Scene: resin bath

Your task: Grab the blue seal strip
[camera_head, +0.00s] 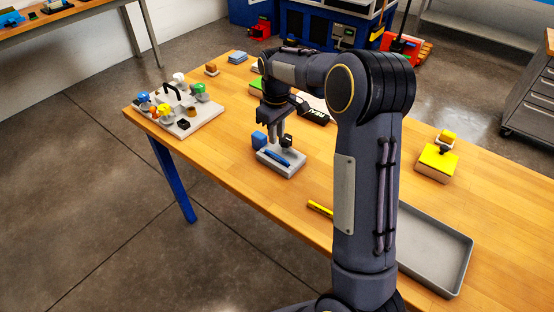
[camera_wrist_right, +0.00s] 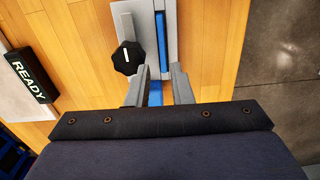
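The blue seal strip (camera_head: 277,157) lies along the top of a small grey fixture (camera_head: 290,170) on the table. In the right wrist view the strip (camera_wrist_right: 162,45) runs lengthwise on the grey base (camera_wrist_right: 172,25). A black knob (camera_wrist_right: 127,58) sits beside it. My right gripper (camera_head: 276,142) hangs over the back of the fixture, pointing down. In the wrist view its fingers (camera_wrist_right: 159,72) are open, apart on both sides of the strip's line, with more blue between them. I cannot tell whether they touch anything. My left gripper is not in view.
A black device reading READY (camera_head: 315,114) is behind. A board with coloured knobs (camera_head: 205,114) is at left.

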